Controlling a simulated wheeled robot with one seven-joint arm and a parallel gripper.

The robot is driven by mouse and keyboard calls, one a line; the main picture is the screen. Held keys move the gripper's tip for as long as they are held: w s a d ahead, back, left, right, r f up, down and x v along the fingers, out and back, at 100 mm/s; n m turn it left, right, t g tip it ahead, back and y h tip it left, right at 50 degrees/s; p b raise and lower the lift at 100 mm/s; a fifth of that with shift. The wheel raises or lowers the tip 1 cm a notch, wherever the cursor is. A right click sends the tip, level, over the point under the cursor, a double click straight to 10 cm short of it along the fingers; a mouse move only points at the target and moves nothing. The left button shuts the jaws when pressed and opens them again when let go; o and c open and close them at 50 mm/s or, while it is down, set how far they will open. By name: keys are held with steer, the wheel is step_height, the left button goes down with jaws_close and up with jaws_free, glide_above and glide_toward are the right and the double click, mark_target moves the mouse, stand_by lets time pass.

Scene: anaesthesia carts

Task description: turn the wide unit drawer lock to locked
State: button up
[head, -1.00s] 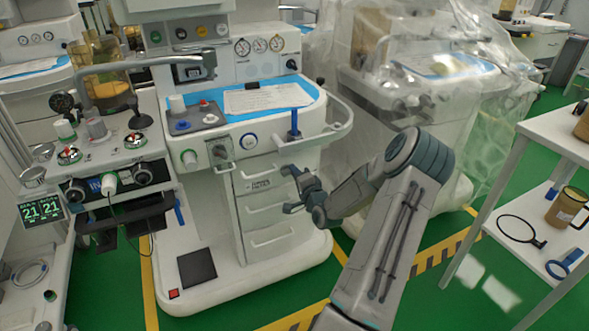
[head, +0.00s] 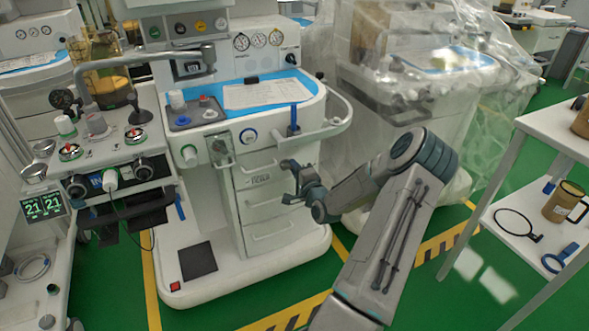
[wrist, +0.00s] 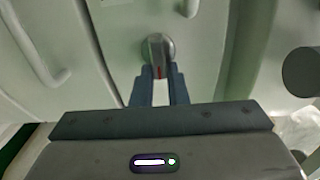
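The drawer lock (wrist: 158,48) shows in the wrist view as a round grey knob with a raised handle bar and a red mark low on it. The bar points roughly down in the picture, toward my gripper. My gripper (wrist: 160,72) has its two fingers apart, one on each side of the bar's lower end. I cannot tell whether they touch it. In the head view my gripper (head: 285,182) is at the right side of the white unit's drawer stack (head: 262,207). I cannot make out the lock there.
A drawer handle (wrist: 45,75) sticks out at left in the wrist view, and a dark round part (wrist: 302,72) is at right. In the head view a plastic-covered machine (head: 400,130) stands behind my arm and a white shelf (head: 530,215) stands at right.

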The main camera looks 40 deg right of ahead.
steer(key=o, duration=0.4)
steer(key=shift+c, duration=0.2)
steer(key=p+v, duration=0.1)
steer(key=v, duration=1.2)
steer(key=shift+s+a+p, duration=0.15)
steer(key=shift+s+p, duration=0.2)
steer(key=shift+p, duration=0.05)
